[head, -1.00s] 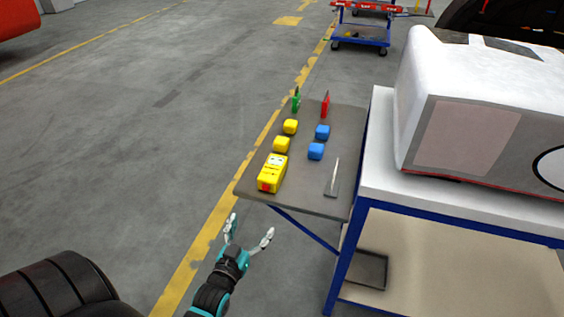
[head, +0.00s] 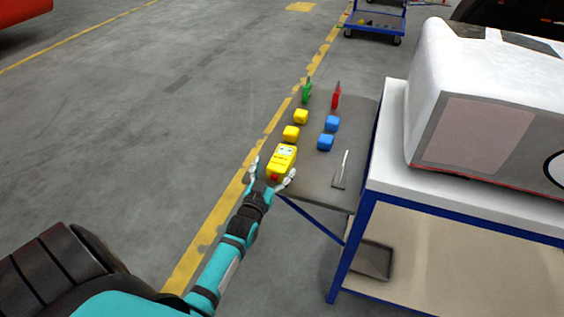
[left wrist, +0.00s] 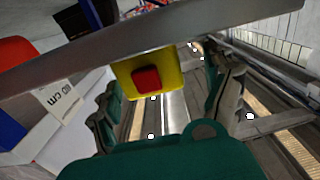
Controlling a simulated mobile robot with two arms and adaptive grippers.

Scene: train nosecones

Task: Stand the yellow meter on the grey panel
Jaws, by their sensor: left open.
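The yellow meter (head: 283,158) lies on the near left part of the grey panel (head: 310,187), a flat side shelf on the trolley. Its red end faces my left gripper. My left gripper (head: 271,171) is open at the panel's near edge, its fingers on either side of the meter's near end. In the left wrist view the meter's yellow end with a red square (left wrist: 147,80) shows between the spread fingers of the left gripper (left wrist: 165,95). I cannot tell whether either finger touches it. My right gripper is not in view.
Two yellow blocks (head: 291,133), two blue blocks (head: 326,142), a green tool (head: 307,92), a red tool (head: 336,96) and a thin upright piece on a base (head: 341,172) stand on the panel. The white nosecone (head: 480,120) on the blue-framed trolley (head: 362,235) is at the right.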

